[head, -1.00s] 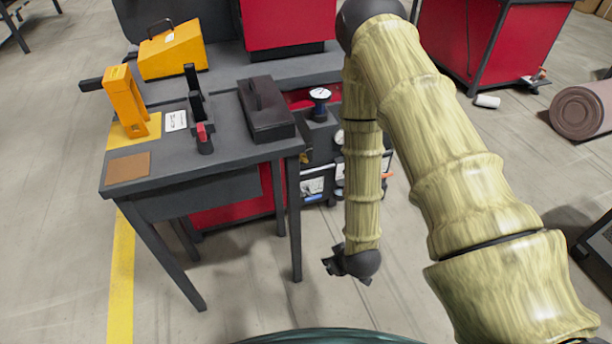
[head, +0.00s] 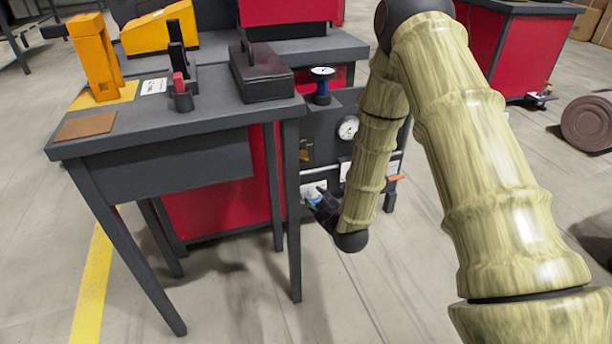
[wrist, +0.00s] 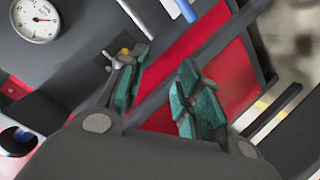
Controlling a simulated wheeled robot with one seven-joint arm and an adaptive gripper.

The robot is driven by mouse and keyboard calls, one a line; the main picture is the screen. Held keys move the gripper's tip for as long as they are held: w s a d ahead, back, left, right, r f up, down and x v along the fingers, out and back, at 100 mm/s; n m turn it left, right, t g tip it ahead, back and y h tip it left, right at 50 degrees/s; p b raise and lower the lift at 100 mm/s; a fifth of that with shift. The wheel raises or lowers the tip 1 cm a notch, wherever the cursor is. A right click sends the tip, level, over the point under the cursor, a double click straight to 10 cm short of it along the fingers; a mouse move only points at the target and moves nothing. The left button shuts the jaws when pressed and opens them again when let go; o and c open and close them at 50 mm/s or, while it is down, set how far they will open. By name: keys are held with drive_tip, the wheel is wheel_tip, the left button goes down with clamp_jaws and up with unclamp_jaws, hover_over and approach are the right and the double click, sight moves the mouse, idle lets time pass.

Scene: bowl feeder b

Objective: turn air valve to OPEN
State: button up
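The dark air panel (head: 328,150) stands low behind and right of the table, with valve fittings on it. A blue handle (head: 314,201) shows on it beside my gripper, and an orange handle (head: 396,177) sits at its right. I cannot tell which one is the air valve, and no OPEN marking is readable. In the wrist view the blue handle (wrist: 187,10) is at the top, and a small fitting with a yellow centre (wrist: 125,51) is behind my left finger. My gripper (head: 320,199) is open and empty, its teal-padded fingers (wrist: 163,92) apart. I cannot tell whether it touches anything.
A pressure gauge (head: 348,128) and a blue-bodied regulator with a dial (head: 322,84) are on the panel. The grey table (head: 180,135) has legs close to my gripper's left. Open floor (head: 400,285) lies in front and to the right.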

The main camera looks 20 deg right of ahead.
sight(305, 158)
drive_tip(key=w+t+b, duration=0.1)
drive_tip(key=w+b, duration=0.3)
drive_tip(key=w, duration=0.1)
drive_tip(key=w+d+r+n+t+b, duration=0.1)
drive_tip(key=w+b, duration=0.3)
drive_tip(key=w, duration=0.2)
drive_tip(key=w+r+n+t+b, duration=0.1)
drive_tip(key=w+b, duration=0.4)
drive_tip(key=shift+w+d+t, duration=0.15)
drive_tip(key=shift+d+t, duration=0.15)
drive_tip(key=shift+t, duration=0.1)
drive_tip(key=shift+w+r+b, duration=0.1)
drive_tip(key=shift+w+b, duration=0.25)
drive_tip(key=shift+w, duration=0.55)
clamp_jaws()
